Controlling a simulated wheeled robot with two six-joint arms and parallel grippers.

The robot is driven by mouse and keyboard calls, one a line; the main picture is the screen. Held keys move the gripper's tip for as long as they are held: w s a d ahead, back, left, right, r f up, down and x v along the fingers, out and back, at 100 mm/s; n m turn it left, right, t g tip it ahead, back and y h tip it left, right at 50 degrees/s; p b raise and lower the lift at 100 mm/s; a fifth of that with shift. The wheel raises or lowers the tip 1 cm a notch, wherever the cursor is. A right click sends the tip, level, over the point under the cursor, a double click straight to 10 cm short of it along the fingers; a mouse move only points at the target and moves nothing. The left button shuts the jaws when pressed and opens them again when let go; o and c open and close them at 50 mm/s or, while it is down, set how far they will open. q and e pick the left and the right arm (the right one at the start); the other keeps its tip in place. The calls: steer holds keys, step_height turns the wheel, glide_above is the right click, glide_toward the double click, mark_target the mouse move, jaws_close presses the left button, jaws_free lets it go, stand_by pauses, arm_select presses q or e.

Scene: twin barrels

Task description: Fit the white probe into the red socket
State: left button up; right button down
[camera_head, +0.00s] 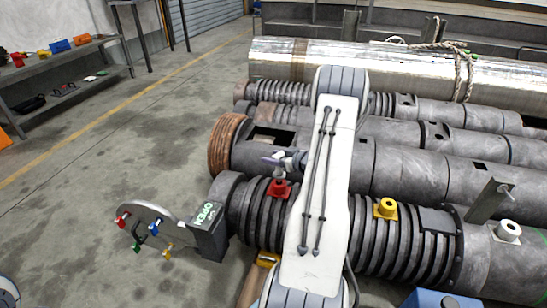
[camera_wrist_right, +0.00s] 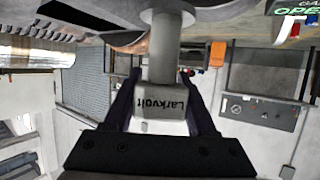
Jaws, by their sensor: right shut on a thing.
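The red socket (camera_head: 279,188) stands on top of the ribbed front barrel, near its left end. My right gripper (camera_head: 280,160) is just above and behind it in the head view, partly covered by my white arm link. In the right wrist view, my right gripper (camera_wrist_right: 160,105) is shut on the white probe (camera_wrist_right: 162,60), a pale block marked "Larkvolt" with a round shaft. The shaft's far end reaches the top of that view. I cannot tell whether it touches the socket. My left gripper is not in view.
A yellow socket (camera_head: 386,207) and a white socket (camera_head: 508,231) stand farther right on the same barrel. A bracket (camera_head: 490,200) rises between them. A disc with coloured knobs (camera_head: 150,222) is at the barrel's left end. The floor at left is open, with a shelf (camera_head: 62,85) beyond.

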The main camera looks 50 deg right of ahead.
steer(key=shift+f+b, duration=0.85)
steer(key=shift+f, duration=0.9)
steer(key=shift+c, duration=0.6)
jaws_free()
steer(key=p+v, duration=0.3)
steer(key=v, duration=0.7)
steer(key=shift+s+p, duration=0.25)
steer(key=shift+p, duration=0.1)
steer(key=shift+r, duration=0.1)
